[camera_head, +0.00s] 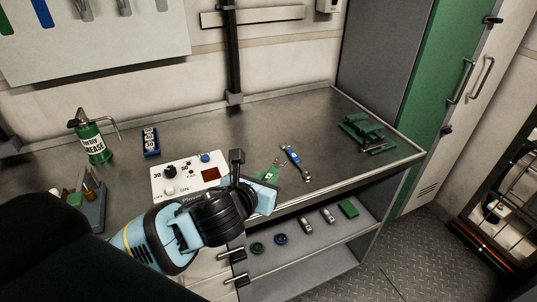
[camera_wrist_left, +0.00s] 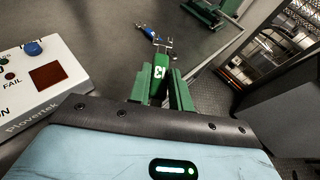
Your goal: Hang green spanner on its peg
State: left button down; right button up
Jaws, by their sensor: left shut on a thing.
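The green spanner (camera_head: 267,174) is held over the workbench near its front edge. It also shows in the left wrist view (camera_wrist_left: 159,75), its open-jaw end pointing away from my wrist. My left gripper (camera_head: 264,186) is shut on it; in the left wrist view the gripper (camera_wrist_left: 160,98) hides its near end. The blue spanner (camera_head: 294,160) lies on the bench just right of the green one. A pale board (camera_head: 110,45) on the wall at upper left has a green strip, a blue strip and grey hanging shapes, cut off at the top. I cannot make out a peg. My right gripper is not in view.
A white control box (camera_head: 185,174) stands beside my left gripper. A green grease can (camera_head: 92,144) and a blue block (camera_head: 151,142) stand at left. A green vise-like tool (camera_head: 368,135) is at the right end. A black upright (camera_head: 232,60) rises behind the bench.

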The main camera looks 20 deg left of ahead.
pick_arm(q)
jog(key=shift+w+d, duration=0.15)
jog(key=shift+d, duration=0.15)
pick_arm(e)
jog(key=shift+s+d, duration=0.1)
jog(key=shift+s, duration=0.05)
pick_arm(q)
jog(key=shift+w+d, duration=0.1)
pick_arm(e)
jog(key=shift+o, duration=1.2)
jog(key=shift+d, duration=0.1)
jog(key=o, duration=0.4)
pick_arm(q)
jog(key=w+a+f+n+g+y, duration=0.1)
jog(key=w+a+n+g+y, duration=0.2)
jog(key=w+a+n+y, duration=0.5)
jog(key=shift+w+a+f+n+y, duration=0.25)
jog(key=shift+w+a+y, duration=0.6)
jog(key=shift+a, duration=1.3)
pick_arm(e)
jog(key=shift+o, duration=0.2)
pick_arm(q)
jog(key=shift+w+h, duration=0.2)
jog(key=shift+h, duration=0.05)
